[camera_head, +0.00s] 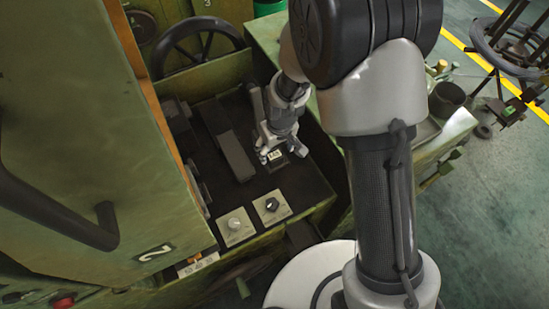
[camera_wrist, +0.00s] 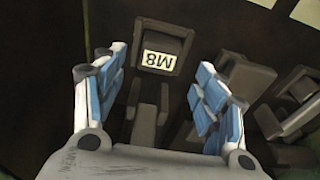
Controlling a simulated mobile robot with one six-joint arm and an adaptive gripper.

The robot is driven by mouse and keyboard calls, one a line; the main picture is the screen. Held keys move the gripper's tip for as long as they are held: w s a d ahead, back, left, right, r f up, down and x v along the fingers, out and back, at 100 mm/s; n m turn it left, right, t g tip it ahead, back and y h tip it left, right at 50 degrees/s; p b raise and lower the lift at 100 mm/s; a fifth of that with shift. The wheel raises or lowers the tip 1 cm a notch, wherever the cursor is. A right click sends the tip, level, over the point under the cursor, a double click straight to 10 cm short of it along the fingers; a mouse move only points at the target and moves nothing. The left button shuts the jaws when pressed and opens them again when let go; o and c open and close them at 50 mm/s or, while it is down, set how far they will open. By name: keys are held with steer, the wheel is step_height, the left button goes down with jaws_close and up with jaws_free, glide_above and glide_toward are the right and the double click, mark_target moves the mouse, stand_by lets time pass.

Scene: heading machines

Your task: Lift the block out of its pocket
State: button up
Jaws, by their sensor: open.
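The block, a dark piece with a white label reading M8 (camera_wrist: 158,52), sits in the dark bed of the machine between my fingers in the wrist view. Its small white label (camera_head: 274,155) also shows in the head view, just under my gripper (camera_head: 272,150). In the wrist view my gripper (camera_wrist: 160,95) is open, with one blue-padded finger on each side of the block and a gap to each.
Other dark blocks (camera_wrist: 245,78) lie close to the right finger. A long dark bar (camera_head: 232,150) lies left of my gripper. Two knobs on pale plates (camera_head: 235,226) are in front. The green cabinet (camera_head: 80,130) with a black handle walls off the left.

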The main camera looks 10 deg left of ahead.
mark_target(275, 155)
steer(key=f, duration=0.1)
steer(key=f+b, duration=0.1)
steer(key=f, duration=0.2)
steer(key=shift+w+a+f+b, duration=0.1)
steer(key=shift+w+f+b, duration=0.15)
steer(key=shift+w+b, duration=0.1)
steer(key=shift+s+r, duration=0.1)
steer(key=shift+c, duration=0.6)
jaws_close()
